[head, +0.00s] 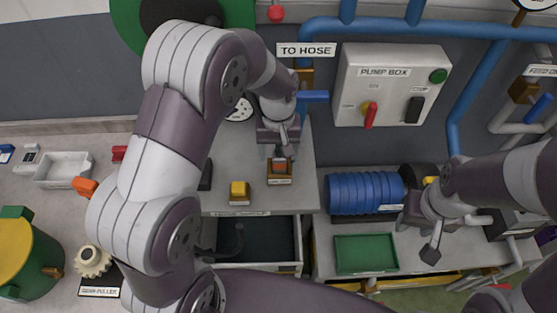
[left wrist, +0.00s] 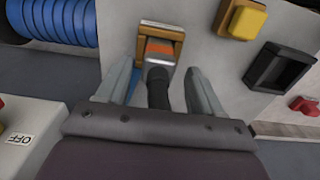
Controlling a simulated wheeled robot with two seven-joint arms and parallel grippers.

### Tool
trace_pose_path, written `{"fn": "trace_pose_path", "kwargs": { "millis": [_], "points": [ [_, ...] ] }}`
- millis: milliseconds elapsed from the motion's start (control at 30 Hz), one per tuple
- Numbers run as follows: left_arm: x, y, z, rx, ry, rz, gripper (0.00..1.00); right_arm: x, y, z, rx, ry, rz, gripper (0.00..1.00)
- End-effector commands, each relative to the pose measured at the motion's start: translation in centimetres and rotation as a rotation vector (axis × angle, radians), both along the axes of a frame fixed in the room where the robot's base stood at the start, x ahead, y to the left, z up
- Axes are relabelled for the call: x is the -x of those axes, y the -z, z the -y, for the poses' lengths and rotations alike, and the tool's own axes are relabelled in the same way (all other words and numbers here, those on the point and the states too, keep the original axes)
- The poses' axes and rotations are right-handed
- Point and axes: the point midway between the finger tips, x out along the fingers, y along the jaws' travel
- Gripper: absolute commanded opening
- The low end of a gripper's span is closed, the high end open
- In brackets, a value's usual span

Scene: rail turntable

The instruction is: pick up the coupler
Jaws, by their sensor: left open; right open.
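A dark, short cylinder, which looks like the coupler (left wrist: 158,92), shows in the left wrist view. It stands at a brass-coloured block with an orange patch (left wrist: 160,50). This block also shows in the head view (head: 279,179), on the grey counter below my left gripper. My left gripper (head: 281,152) points down over it and is open. In the left wrist view its fingers (left wrist: 160,95) lie either side of the cylinder, with gaps; contact is not visible. My right gripper (head: 434,240) is open and apart, at the right, near the green tray (head: 366,254).
A yellow-topped block (head: 239,192) sits left of the brass block. An open drawer (head: 298,240) is below the counter edge. The pump box (head: 390,90) and blue pipes (head: 330,28) are on the wall behind.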

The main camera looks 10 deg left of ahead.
Motion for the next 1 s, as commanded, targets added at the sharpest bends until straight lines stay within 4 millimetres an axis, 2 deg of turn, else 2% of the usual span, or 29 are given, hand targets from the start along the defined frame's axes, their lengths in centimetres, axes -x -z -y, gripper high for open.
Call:
{"fn": "trace_pose_path", "kwargs": {
  "millis": [67,200,433,467,633,1000],
  "points": [
    [0.1,1.2,0.1,-0.001,0.001,-0.007,0.66,0.0,-1.0,0.0,0.000,0.000,0.001,0.43],
    [0.0,3.3,0.1,-0.001,0.001,-0.001,0.66,0.0,-1.1,0.0,0.000,0.000,0.001,0.43],
    [-0.1,3.7,0.1,0.001,0.001,0.001,0.66,0.0,-1.0,0.0,0.000,0.000,0.000,0.43],
    [-0.1,3.7,0.1,0.000,0.001,0.001,0.59,0.0,-1.0,0.0,0.000,0.000,0.000,0.43],
    [-0.1,3.7,0.1,0.000,0.001,0.001,0.04,0.0,-1.0,0.0,0.000,0.000,0.000,0.43],
    [-0.1,3.0,0.1,0.001,0.002,0.003,0.02,0.0,-0.8,0.0,0.000,0.000,0.000,0.43]
  ]
}}
